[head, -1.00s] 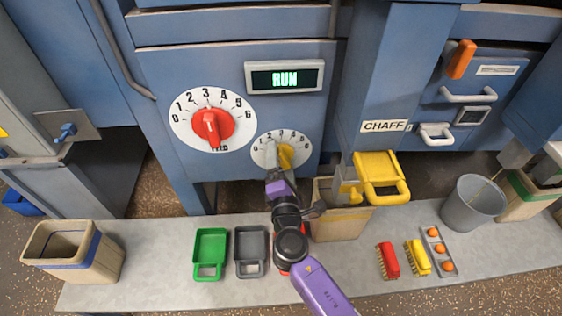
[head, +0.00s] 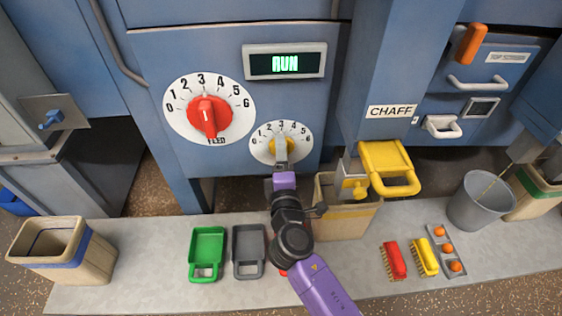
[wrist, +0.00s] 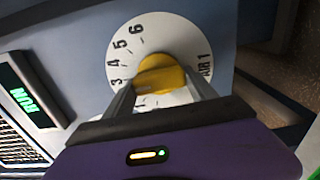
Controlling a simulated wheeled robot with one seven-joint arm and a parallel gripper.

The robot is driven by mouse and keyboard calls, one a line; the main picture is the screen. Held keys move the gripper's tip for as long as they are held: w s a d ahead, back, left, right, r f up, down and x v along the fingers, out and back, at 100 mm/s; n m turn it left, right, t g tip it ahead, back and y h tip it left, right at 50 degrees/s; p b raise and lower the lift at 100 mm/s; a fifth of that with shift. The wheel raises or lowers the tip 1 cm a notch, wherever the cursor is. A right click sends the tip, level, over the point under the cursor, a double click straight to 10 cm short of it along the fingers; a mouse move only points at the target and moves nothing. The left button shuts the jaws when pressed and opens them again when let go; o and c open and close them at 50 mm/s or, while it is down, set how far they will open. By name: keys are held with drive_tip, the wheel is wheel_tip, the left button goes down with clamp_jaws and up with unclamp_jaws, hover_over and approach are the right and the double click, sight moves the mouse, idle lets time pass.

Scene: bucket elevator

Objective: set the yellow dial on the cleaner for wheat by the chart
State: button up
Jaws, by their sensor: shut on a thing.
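The yellow dial (head: 279,144) sits at the middle of a white round scale numbered from 0 to 6, on the blue cleaner (head: 150,60). In the wrist view the yellow dial (wrist: 160,74) shows between my fingers, with AIR printed on its scale. My gripper (head: 281,156) is shut on the dial. In the wrist view its two fingers (wrist: 160,88) lie on either side of the knob. The fingers hide part of the scale, and I cannot tell which number the dial points at. I see no chart in these views.
A larger red FEED dial (head: 208,116) is up and left. A display (head: 285,63) above reads RUN. Below are a ledge (head: 150,240), a green scoop (head: 207,250), a grey scoop (head: 249,250), a bin (head: 345,218) and a yellow handled part (head: 388,168) under CHAFF.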

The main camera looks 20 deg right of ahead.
idle(0.3)
drive_tip(key=o, duration=1.4)
drive_tip(key=shift+c, duration=0.2)
drive_tip(key=v, duration=0.8)
drive_tip(key=shift+w, duration=0.1)
